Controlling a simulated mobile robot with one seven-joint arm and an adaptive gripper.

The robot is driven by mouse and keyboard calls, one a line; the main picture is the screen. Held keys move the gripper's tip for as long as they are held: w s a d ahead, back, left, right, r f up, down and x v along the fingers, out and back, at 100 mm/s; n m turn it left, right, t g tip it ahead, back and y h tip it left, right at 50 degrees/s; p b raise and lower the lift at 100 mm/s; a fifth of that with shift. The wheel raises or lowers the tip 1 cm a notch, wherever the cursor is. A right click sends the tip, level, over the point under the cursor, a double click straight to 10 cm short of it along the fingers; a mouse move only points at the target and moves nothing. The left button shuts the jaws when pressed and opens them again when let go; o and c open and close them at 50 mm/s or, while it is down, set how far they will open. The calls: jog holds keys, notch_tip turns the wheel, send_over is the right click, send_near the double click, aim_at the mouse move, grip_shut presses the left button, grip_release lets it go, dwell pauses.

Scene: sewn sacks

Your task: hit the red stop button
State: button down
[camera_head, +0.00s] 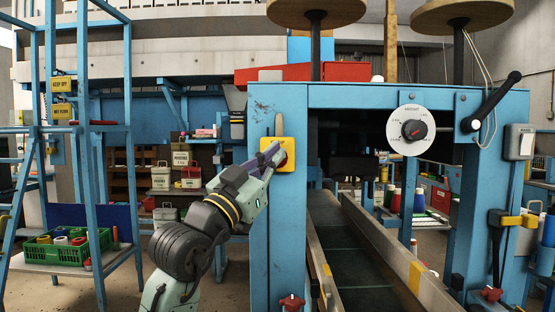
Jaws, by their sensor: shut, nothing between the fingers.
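The red stop button (283,161) sits on a yellow box (289,147) on the blue post at the left of the machine frame. Only a small red part of the button shows. My gripper (277,153) is shut and empty. It comes up from the lower left, with its fingertips in front of the yellow box, and it covers much of the button. I cannot tell whether the fingertips touch the button or stand just short of it.
A conveyor trough (345,250) runs through the frame right of the post. A white dial (411,130) and a black lever (491,101) are at the upper right. A blue rack (91,190) with a green crate (44,250) stands left.

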jog(key=shift+w, duration=0.55)
dwell(0.4)
jog(key=shift+s, duration=0.95)
jog(key=shift+s+b, duration=0.6)
jog(key=shift+s, duration=1.95)
